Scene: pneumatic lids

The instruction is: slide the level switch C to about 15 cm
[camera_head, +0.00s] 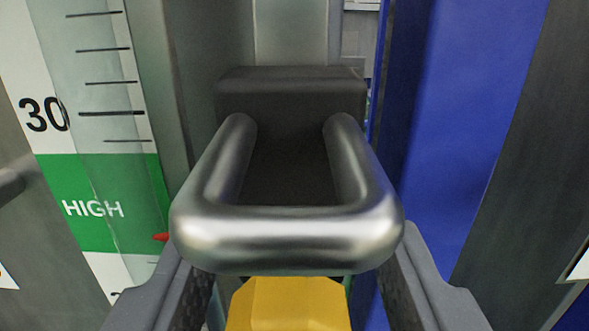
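The level switch (290,92) is a dark block on a vertical rail, with a thick metal loop handle (285,240) sticking out toward me. No letter C shows in view. My gripper (290,260) is at the handle, its grey fingers apart at the lower left and lower right. The handle's front bar hides part of the fingers, and I cannot tell whether they touch it. A scale (85,130) on the left shows 30 and a green HIGH band. A small red pointer (160,237) shows near the band's lower edge.
A blue upright panel (455,130) stands close on the right, with a dark grey surface (530,170) beyond it. A grey post (180,80) stands between the scale and the switch. Room beside the handle is narrow.

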